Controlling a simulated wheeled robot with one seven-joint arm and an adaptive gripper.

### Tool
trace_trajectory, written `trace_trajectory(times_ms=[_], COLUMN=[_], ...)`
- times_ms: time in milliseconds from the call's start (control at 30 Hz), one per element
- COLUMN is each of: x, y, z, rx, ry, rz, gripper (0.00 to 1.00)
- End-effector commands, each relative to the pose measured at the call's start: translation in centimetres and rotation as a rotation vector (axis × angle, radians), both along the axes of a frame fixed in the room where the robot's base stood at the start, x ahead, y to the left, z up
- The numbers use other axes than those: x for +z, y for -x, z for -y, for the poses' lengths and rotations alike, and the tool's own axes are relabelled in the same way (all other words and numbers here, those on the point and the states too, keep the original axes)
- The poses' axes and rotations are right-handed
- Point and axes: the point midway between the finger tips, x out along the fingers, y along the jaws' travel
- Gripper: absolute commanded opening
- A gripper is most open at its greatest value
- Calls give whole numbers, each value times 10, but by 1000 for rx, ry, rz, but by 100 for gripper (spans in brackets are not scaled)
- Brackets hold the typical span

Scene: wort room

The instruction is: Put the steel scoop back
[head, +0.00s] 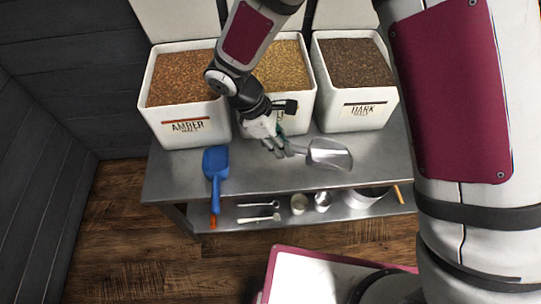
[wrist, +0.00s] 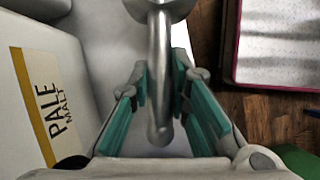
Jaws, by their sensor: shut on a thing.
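The steel scoop (head: 328,153) is held by its handle in my gripper (head: 282,146), in front of the middle bin on the steel table. In the wrist view the scoop's round handle (wrist: 159,75) runs between the green finger pads of my gripper (wrist: 162,92), which are shut on it. The scoop's bowl points right in the head view; I cannot tell whether it touches the tabletop. The middle bin (head: 305,103) is partly hidden by my arm; its label reads PALE MALT (wrist: 50,105) in the wrist view.
The amber malt bin (head: 166,131) stands left and the dark malt bin (head: 335,117) right. A blue scoop (head: 215,165) lies at the table's (head: 263,178) front left, its handle over the edge. Several small tools and cups sit on the lower shelf (head: 232,221).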

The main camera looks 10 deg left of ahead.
Motion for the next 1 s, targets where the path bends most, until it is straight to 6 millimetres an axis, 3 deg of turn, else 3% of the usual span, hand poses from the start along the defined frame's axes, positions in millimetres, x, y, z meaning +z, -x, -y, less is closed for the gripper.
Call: trace_trajectory(times_ms=[100, 233, 567, 1000], x=[-15, -19, -32, -71], y=[10, 15, 15, 15], z=[-20, -29, -30, -30], rx=[141, 206, 212, 209], ry=[3, 5, 5, 5], rz=[-4, -6, -6, -6], gripper=[0, 0, 0, 0])
